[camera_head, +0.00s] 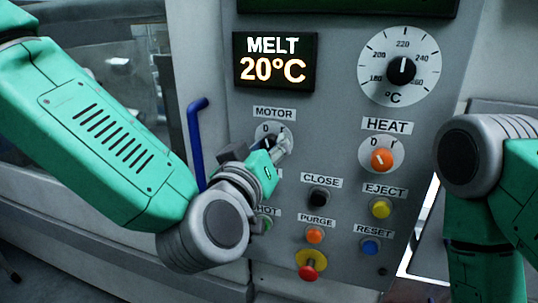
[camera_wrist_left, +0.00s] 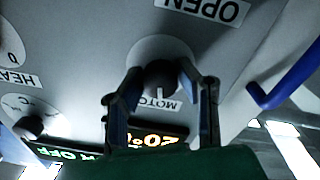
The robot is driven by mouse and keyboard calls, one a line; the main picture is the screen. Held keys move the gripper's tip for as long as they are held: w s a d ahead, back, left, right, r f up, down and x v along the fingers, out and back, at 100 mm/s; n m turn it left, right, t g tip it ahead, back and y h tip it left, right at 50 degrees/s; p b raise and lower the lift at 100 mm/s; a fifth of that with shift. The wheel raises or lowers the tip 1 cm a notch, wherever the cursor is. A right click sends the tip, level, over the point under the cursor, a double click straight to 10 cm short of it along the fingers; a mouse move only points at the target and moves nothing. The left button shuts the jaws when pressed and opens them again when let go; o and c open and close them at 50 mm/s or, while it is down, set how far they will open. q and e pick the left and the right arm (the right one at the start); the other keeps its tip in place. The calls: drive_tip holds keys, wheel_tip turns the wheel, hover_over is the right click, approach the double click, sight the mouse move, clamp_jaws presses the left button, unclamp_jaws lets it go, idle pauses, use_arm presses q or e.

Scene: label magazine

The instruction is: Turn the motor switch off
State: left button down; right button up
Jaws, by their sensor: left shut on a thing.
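The motor switch is a round pale dial (camera_head: 265,129) under the MOTOR label on the grey panel. Its dark knob is mostly hidden behind my left gripper (camera_head: 272,146) in the head view. In the left wrist view the dark knob (camera_wrist_left: 161,76) sits between the two fingers of my left gripper (camera_wrist_left: 168,84), and the gripper is shut on it. A white mark on the knob points towards the MOTOR label, which appears upside down there. A 0 shows on the dial in the head view. My right arm is at the right edge; its gripper is out of view.
The HEAT switch (camera_head: 382,158) with an orange knob is right of the motor switch. Several coloured buttons sit below, including a red stop button (camera_head: 308,270). A blue handle (camera_head: 196,140) stands close left. A temperature dial (camera_head: 400,68) and MELT display (camera_head: 274,60) are above.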

use_arm(q)
drive_tip(key=n+b, duration=0.2)
drive_tip(key=n, duration=0.2)
drive_tip(key=shift+f+n, duration=0.15)
drive_tip(key=shift+n, duration=0.15)
drive_tip(key=shift+w+n+b, duration=0.15)
drive_tip(key=shift+n+b, duration=0.9)
drive_tip(key=shift+n, duration=0.55)
drive_tip(key=c, duration=1.2)
unclamp_jaws()
drive_tip(key=shift+a, duration=0.1)
